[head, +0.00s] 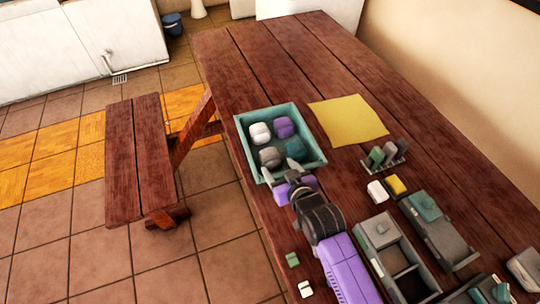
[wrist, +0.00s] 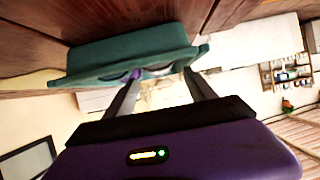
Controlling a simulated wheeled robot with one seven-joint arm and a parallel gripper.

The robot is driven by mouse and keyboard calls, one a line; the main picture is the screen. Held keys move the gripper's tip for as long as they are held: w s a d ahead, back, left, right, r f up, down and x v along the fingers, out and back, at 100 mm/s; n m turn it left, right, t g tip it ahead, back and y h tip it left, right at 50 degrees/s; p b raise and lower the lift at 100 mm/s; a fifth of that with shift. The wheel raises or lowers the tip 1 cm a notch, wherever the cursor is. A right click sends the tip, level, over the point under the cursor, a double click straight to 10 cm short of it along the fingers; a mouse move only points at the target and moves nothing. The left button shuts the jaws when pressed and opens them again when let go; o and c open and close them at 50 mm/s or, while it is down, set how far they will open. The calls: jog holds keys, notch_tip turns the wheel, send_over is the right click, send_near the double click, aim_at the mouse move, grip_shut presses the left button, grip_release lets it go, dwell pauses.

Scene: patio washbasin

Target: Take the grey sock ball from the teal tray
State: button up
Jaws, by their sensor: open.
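The teal tray (head: 322,155) stands on the wooden table with several sock balls in it. A dark grey sock ball (head: 270,157) lies in its near left part. A white one (head: 260,133) is behind it, a purple one (head: 284,127) is at the back right, and a blue-grey one (head: 294,147) is at the right. My gripper (head: 283,170) is open at the tray's near edge, close to the grey ball. In the wrist view the tray (wrist: 135,47) is beyond the open fingers of my gripper (wrist: 162,75); the balls are mostly hidden by its wall.
A yellow cloth (head: 348,121) lies right of the tray. A small rack (head: 384,155), white and yellow blocks (head: 396,185) and grey boxes (head: 440,230) stand to the right of my arm. A bench (head: 135,160) is left of the table. The far tabletop is clear.

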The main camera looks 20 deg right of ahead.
aim_at(272, 158)
jog(key=shift+x, duration=0.85)
jog(key=shift+g, duration=0.3)
jog(key=shift+p+x, duration=0.35)
jog(key=shift+x, duration=3.5)
jog(key=shift+d, duration=0.1)
jog(key=shift+c, duration=0.4)
jog(key=c, duration=0.9)
jog(key=shift+r, duration=0.1)
